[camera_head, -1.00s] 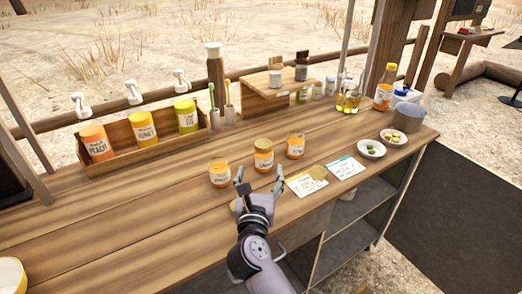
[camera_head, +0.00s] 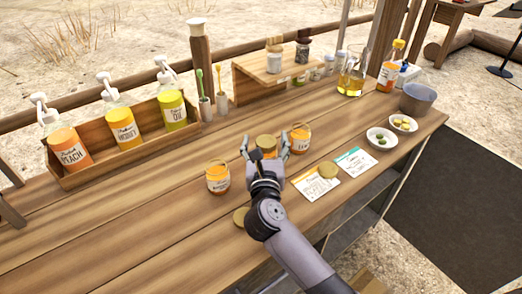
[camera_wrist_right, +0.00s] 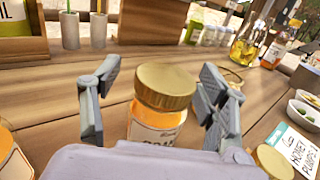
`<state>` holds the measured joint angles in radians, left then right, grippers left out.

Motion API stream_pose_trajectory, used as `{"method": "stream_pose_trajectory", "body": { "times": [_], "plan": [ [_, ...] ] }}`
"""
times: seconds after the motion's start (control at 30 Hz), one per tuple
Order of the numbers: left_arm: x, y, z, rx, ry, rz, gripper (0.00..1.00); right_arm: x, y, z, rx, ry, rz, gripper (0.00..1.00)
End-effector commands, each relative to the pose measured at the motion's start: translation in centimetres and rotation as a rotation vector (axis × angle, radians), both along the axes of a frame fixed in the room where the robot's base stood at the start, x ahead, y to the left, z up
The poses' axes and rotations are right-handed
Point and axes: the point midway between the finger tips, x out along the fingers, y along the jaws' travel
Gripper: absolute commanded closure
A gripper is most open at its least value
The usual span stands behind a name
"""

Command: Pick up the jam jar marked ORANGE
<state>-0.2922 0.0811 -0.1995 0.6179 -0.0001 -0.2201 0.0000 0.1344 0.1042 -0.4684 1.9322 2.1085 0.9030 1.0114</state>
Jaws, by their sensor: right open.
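A jam jar with a gold lid (camera_head: 266,142) stands upright on the wooden counter, between two lidless orange jars. In the right wrist view the lidded jar (camera_wrist_right: 162,92) is straight ahead, between the fingers; its label's lower part is hidden by my gripper and its word cannot be read surely. My right gripper (camera_head: 263,147) is open around this jar, with gaps on both sides. The left jar (camera_head: 217,178) and right jar (camera_head: 299,139) stand apart from it; their label words are too small to read. My left gripper is not in view.
Two loose gold lids lie on the counter (camera_head: 110,225), one (camera_head: 240,217) near my wrist, one (camera_head: 328,169) on a paper card (camera_head: 316,184). A wooden rack (camera_head: 130,149) holds peach, honey and oil bottles. Small bowls (camera_head: 382,138) stand right, near the front edge.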

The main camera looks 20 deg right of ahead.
Motion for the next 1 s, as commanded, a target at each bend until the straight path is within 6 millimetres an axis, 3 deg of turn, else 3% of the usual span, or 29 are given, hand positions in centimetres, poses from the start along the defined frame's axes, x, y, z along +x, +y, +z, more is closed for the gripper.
{"method": "stream_pose_trajectory", "body": {
  "times": [0.03,0.13,0.5,1.0],
  "plan": [
    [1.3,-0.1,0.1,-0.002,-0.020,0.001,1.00,0.0,0.0,0.0,0.000,0.000,0.000,0.32],
    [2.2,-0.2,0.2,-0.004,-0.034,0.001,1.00,0.0,0.0,0.0,0.000,0.000,0.000,0.32],
    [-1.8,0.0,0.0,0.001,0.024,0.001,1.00,0.0,0.0,0.0,0.000,0.001,0.000,0.55],
    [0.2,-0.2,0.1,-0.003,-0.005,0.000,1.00,0.0,0.1,0.0,0.001,0.001,0.001,0.88]
  ]
}}
